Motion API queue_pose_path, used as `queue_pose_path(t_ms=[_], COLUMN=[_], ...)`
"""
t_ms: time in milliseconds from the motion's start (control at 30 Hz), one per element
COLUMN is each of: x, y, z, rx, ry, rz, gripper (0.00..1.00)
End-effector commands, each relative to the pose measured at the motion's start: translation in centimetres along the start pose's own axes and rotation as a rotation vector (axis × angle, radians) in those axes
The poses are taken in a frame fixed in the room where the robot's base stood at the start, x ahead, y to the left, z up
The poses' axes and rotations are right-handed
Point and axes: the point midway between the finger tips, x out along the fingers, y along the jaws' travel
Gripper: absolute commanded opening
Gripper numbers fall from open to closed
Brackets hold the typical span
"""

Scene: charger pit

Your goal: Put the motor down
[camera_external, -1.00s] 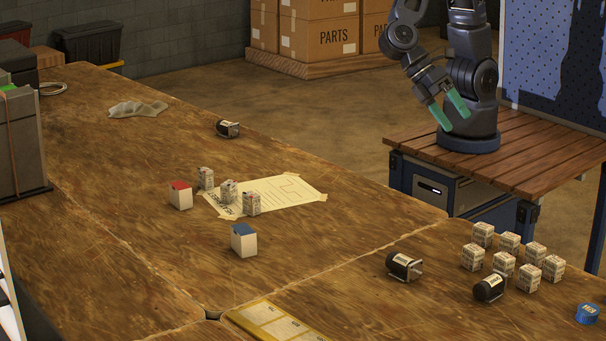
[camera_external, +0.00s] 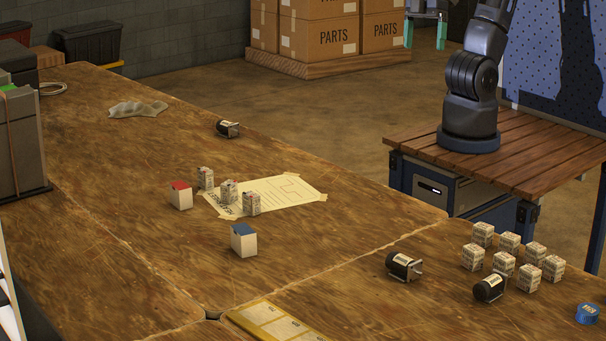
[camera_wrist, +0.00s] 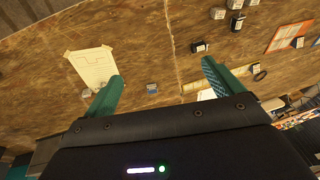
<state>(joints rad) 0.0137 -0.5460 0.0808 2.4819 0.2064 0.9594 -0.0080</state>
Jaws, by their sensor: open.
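My gripper (camera_external: 425,40) is open and empty, raised near the top edge of the external view. Its two green fingers are well apart, and they also show in the wrist view (camera_wrist: 162,75) with nothing between them. Three black motors with pale labels lie on their sides on the wooden bench: one at the far edge (camera_external: 228,129), one near the middle right (camera_external: 403,267), and one by the small boxes (camera_external: 489,289). All are apart from my gripper.
A taped paper sheet (camera_external: 285,192) lies mid-bench with small boxes by it. A red-topped box (camera_external: 181,195) and a blue-topped box (camera_external: 243,240) stand nearby. Several small boxes (camera_external: 503,263) and blue tape (camera_external: 587,313) are at right. The left-middle bench is largely clear.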

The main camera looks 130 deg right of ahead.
Motion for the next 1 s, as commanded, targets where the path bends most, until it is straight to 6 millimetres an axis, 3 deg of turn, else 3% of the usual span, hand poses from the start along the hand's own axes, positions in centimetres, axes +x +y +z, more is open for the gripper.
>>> queue_pose_path(t_ms=[200,400,1000], x=[-3.0,-4.1,-4.2], y=[3.4,5.1,5.3], z=[2.6,3.8,3.9], rx=[-0.040,-0.056,-0.059], ry=[0.108,0.152,0.158], rz=[0.089,0.132,0.139], gripper=[0.93,0.93,0.93])
